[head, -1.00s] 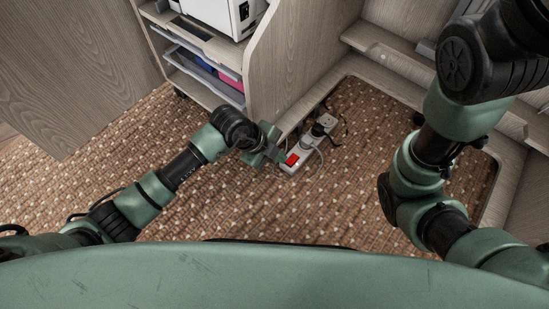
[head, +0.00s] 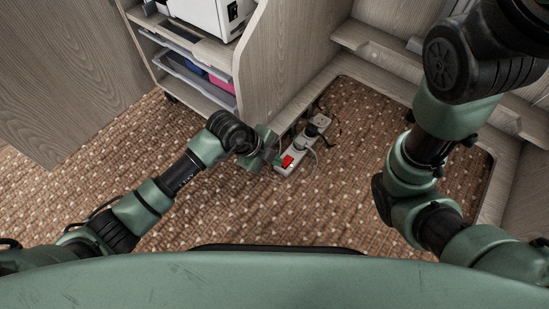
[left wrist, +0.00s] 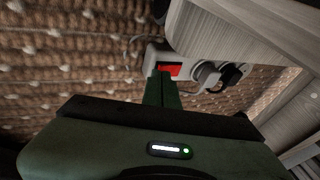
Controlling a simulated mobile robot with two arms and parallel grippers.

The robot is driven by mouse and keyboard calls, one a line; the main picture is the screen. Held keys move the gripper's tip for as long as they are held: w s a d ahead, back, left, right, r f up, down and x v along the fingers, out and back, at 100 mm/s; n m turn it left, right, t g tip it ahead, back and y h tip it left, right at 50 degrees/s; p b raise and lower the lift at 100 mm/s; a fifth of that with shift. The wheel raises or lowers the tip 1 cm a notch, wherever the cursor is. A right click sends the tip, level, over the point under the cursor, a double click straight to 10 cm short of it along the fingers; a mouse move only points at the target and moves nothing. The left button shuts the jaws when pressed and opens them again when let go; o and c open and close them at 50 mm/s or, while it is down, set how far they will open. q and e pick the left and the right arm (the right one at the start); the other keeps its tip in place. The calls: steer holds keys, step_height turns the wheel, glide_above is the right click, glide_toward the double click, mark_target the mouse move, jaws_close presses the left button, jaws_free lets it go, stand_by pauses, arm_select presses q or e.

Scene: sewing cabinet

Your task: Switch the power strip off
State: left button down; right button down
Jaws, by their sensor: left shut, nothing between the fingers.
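The power strip (head: 307,142) lies on the carpet beside the cabinet's side panel. It is pale, with a red switch (head: 287,161) at its near end and dark plugs further along it. My left gripper (head: 274,157) is shut and empty, its tips close to the switch end. In the left wrist view the shut fingers (left wrist: 162,88) point at the strip's end, just below the red switch (left wrist: 170,71). I cannot tell whether they touch it. My right arm shows at the right, but its gripper is out of view.
A wooden side panel (head: 283,62) rises close behind my left gripper, beside shelves with trays (head: 200,78). A black plug (head: 318,121) and cords lie along the strip. Open carpet (head: 240,215) spreads in front.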

arm_select(q)
steer(key=shift+b+x, duration=0.3)
steer(key=shift+x, duration=0.55)
steer(key=shift+r, duration=0.1)
steer(key=p+v, duration=0.6)
steer(key=p, duration=0.1)
